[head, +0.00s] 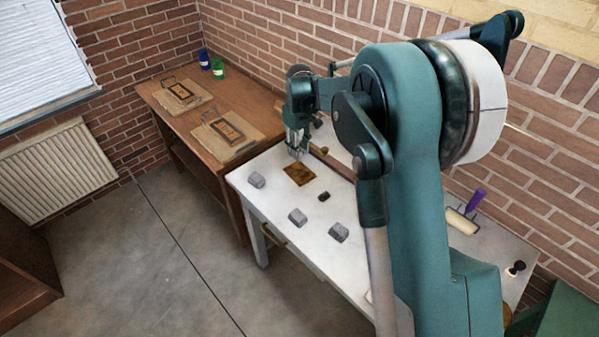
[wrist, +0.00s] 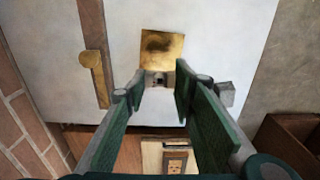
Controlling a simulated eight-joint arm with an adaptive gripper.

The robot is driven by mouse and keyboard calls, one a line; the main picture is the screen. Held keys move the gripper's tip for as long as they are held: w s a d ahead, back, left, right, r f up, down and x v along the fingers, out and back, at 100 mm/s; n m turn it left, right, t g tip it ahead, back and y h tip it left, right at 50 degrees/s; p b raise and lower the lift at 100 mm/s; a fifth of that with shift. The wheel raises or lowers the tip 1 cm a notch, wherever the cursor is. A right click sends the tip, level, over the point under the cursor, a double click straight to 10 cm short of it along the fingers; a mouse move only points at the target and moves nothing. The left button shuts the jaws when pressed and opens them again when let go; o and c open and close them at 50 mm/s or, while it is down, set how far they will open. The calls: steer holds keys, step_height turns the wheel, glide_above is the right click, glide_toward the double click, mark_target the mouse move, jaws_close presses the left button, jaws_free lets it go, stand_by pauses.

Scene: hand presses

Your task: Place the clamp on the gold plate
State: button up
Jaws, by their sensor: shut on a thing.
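The gold plate (head: 300,174) lies flat on the white table. In the wrist view the gold plate (wrist: 162,46) shows just beyond my fingertips, with a dark smudge in its middle. My gripper (head: 297,152) is over the far edge of the plate in the head view, pointing down. In the wrist view my gripper (wrist: 158,84) is shut on a small greyish piece with a dark centre, which I take for the clamp (wrist: 158,79). My fingers hide part of it. I cannot tell whether it touches the table or plate.
Grey blocks (head: 256,180), (head: 297,216), (head: 339,232) and a small black piece (head: 323,197) lie on the white table (head: 270,205). A wooden bar (wrist: 96,50) runs beside the plate. A brown table (head: 172,120) holds framed boards. A roller (head: 461,222) lies to the right.

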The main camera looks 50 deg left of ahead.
glide_above(300, 173)
steer(key=shift+f, duration=3.1)
steer(key=shift+f, duration=1.85)
steer(key=shift+f+b, duration=0.2)
steer(key=shift+b, duration=0.1)
steer(key=o, duration=0.9)
steer(key=shift+r, duration=0.15)
step_height(300, 173, up, 12)
steer(key=shift+r+p, duration=0.1)
steer(key=shift+p, duration=0.25)
